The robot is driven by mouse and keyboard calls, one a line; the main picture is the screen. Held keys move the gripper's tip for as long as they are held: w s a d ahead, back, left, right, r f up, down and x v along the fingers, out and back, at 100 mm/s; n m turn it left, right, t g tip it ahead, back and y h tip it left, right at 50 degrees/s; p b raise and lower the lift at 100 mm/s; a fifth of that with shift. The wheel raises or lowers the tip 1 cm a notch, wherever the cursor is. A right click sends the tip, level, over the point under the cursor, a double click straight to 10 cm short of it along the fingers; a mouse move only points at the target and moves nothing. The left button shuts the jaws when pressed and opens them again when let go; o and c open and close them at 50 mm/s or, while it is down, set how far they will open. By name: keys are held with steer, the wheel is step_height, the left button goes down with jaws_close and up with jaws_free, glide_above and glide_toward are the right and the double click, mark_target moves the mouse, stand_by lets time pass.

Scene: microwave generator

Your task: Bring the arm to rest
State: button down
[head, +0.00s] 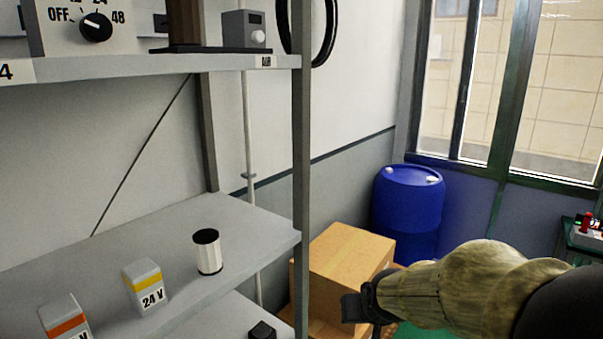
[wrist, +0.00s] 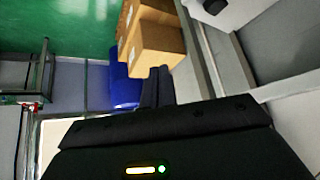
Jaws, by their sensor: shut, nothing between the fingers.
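My arm reaches in from the lower right of the head view. My gripper (head: 362,308) is at its left end, in front of the cardboard boxes and to the right of the shelf post. In the wrist view my gripper (wrist: 157,84) shows as two dark fingers close together, with nothing between them. Its fingertips appear over the cardboard boxes and blue barrel, apparently in free air.
A grey shelf rack (head: 302,190) stands at left, holding a 24 V block (head: 148,287), a white-and-black cylinder (head: 207,251) and a dial box (head: 78,25). Cardboard boxes (head: 350,255) and a blue barrel (head: 408,205) stand behind. Green floor (wrist: 60,30) looks clear.

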steer(key=s+d+f+g, duration=0.1)
steer(key=s+f+g, duration=0.1)
steer(key=s+f, duration=0.2)
steer(key=s+d+f+g, duration=0.1)
steer(key=s+f+g, duration=0.1)
steer(key=s+f, duration=0.3)
steer(key=s, duration=0.4)
steer(key=shift+s+d+g+h, duration=0.15)
steer(key=shift+d+g+h, duration=0.15)
steer(key=shift+d, duration=0.1)
